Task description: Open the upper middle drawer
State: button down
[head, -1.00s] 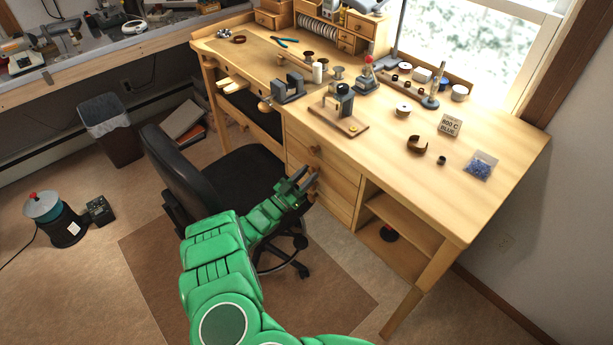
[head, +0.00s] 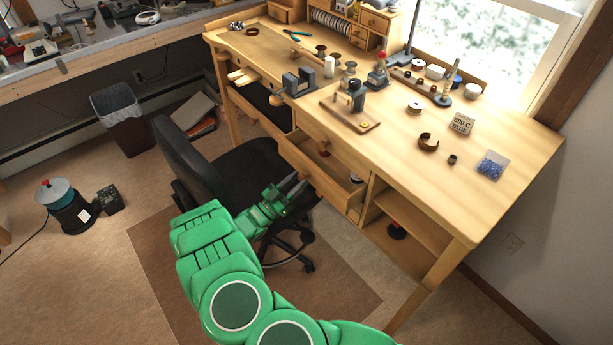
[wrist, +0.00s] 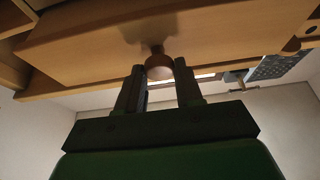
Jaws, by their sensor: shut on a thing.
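A wooden drawer (head: 322,183) in the stack under the desk top stands pulled out, with its inside and a few small items showing from above. My gripper (head: 298,183) is at its front, next to the black chair. In the wrist view, my gripper's two dark fingers (wrist: 160,80) are on either side of a round wooden knob (wrist: 159,66) on the drawer front (wrist: 100,42), shut on it. The head view does not clearly show the knob, as the fingers are around it.
A black chair (head: 243,166) stands left of the drawer, close to my arm. The wooden workbench (head: 400,155) carries tools, spools and a bag of blue beads (head: 490,165). Open shelves (head: 415,223) are right of the drawers.

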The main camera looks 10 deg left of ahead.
jog(key=s+a, duration=0.4)
jog(key=shift+s, duration=0.1)
jog(key=c, duration=0.8)
grip_release()
jog(key=shift+o, duration=0.2)
jog(key=shift+a, duration=0.1)
notch_tip(320, 180, up, 6)
jog(key=s+a, duration=0.1)
jog(key=s, duration=0.1)
jog(key=shift+a+f, duration=0.15)
jog(key=shift+a, duration=0.25)
